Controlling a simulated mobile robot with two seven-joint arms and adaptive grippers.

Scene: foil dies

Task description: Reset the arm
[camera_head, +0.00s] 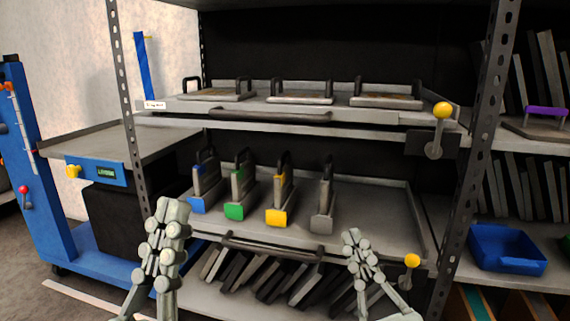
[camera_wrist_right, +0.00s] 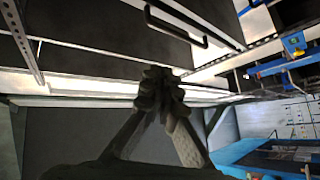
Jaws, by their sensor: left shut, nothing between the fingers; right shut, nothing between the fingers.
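My left gripper (camera_head: 172,210) is upright in front of the lower shelf tray, shut and empty, at the lower left of the head view. My right gripper (camera_head: 352,238) is also shut and empty, in front of the lower tray's right part. It shows in the right wrist view (camera_wrist_right: 160,80) with its fingertips together and nothing between them. Both grippers appear in front of the rack; whether either touches it cannot be told.
The lower tray (camera_head: 385,205) holds several upright handled dies with blue, green, yellow and grey fronts. The upper tray (camera_head: 230,105) holds three flat handled plates. A blue lift cart (camera_head: 58,205) stands left. A blue bin (camera_head: 507,248) sits on the right shelf.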

